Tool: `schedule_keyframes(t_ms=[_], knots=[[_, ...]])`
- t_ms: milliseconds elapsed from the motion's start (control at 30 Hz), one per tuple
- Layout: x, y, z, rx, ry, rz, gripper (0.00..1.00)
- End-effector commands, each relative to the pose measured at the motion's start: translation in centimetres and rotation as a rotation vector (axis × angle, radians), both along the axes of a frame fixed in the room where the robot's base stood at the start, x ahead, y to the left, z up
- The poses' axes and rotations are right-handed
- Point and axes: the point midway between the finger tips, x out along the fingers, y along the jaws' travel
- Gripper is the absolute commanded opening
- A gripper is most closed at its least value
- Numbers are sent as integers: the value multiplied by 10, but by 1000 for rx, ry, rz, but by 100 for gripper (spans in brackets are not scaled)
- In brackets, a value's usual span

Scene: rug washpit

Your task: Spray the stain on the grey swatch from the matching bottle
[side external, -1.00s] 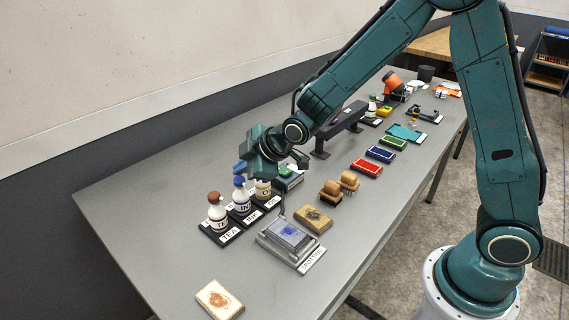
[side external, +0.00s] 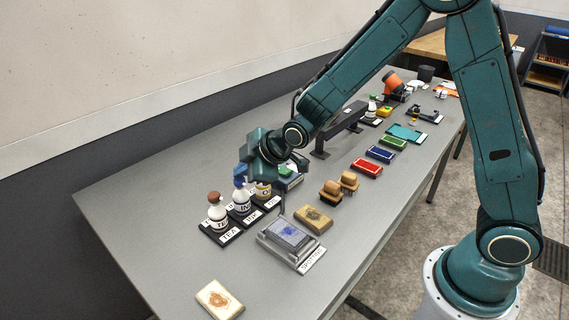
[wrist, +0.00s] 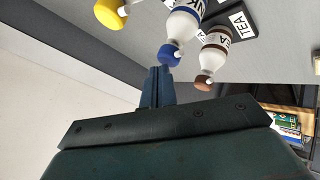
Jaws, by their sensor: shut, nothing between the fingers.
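The grey swatch (side external: 288,232) with a blue stain lies on the spotting tray (side external: 305,262). The ink bottle (side external: 241,204), white with a blue cap, stands in the middle of the labelled bottle row; it also shows in the wrist view (wrist: 182,28). The tea bottle (side external: 217,221) has a brown cap and stands to its left; it also shows in the wrist view (wrist: 214,50). A yellow-capped bottle (side external: 263,192) stands to its right, partly hidden. My gripper (side external: 240,178) is shut and empty, its fingertips right at the blue cap. I cannot tell whether they touch it.
A tan swatch with a dark stain (side external: 313,219) and a pale swatch with a brown stain (side external: 219,299) lie on the table. Two brushes (side external: 340,186), coloured pads (side external: 366,168) and a dark stand (side external: 340,130) are farther back.

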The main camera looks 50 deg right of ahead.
Motion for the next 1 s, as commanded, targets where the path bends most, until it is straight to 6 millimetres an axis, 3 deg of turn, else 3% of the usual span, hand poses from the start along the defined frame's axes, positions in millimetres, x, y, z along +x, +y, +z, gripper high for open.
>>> schedule_keyframes(t_ms=[567, 1000], knots=[[0, 0, -3, 0, 1, 0, 0], [0, 0, 11, 0, -1, -1, 0]])
